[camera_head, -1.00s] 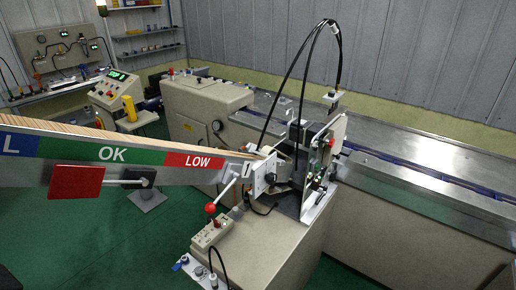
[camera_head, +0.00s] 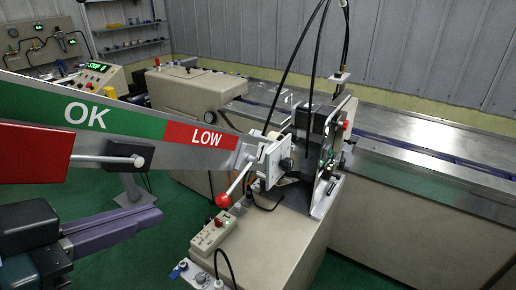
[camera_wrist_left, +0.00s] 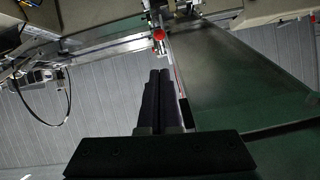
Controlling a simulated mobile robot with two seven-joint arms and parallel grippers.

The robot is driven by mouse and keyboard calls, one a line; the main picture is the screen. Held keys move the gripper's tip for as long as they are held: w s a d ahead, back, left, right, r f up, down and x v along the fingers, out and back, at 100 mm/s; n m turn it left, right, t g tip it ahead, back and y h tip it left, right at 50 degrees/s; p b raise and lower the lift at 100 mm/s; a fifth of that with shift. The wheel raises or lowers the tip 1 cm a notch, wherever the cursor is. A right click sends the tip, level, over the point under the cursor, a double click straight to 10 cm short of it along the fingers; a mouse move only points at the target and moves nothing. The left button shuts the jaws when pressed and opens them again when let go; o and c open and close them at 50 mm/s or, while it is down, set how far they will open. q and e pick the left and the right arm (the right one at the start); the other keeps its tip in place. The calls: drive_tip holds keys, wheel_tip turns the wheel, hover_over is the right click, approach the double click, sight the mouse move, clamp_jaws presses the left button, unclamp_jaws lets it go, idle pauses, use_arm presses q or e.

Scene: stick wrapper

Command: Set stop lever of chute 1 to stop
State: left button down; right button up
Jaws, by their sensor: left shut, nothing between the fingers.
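A lever with a red ball knob (camera_head: 222,200) hangs at the lower end of the sloping chute (camera_head: 185,140), its thin rod slanting down-left from a white bracket (camera_head: 272,165). The red knob also shows in the left wrist view (camera_wrist_left: 159,34), beyond the fingertips. My left gripper (camera_head: 155,214) is at the lower left, below the chute, pointing right towards the knob and apart from it. Its fingers (camera_wrist_left: 160,75) are shut together and empty. My right gripper is not in view.
A red plate (camera_head: 33,153) and a rod with a black block (camera_head: 130,156) are on the chute's near side. A beige control box (camera_head: 213,236) and cables sit on the machine top below the knob. A long metal conveyor bed (camera_head: 430,145) runs right. Green floor is open at lower left.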

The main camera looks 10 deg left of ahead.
sight(221, 202)
use_arm(q)
drive_tip(key=x, duration=1.4)
drive_tip(key=shift+s, duration=0.1)
wheel_tip(221, 202, down, 3)
drive_tip(key=shift+r+b, duration=0.25)
drive_tip(key=shift+b, duration=0.35)
drive_tip(key=shift+a+r, duration=0.1)
drive_tip(key=shift+r+p, duration=0.85)
drive_tip(key=shift+p, duration=0.2)
drive_tip(key=shift+s+r, duration=0.1)
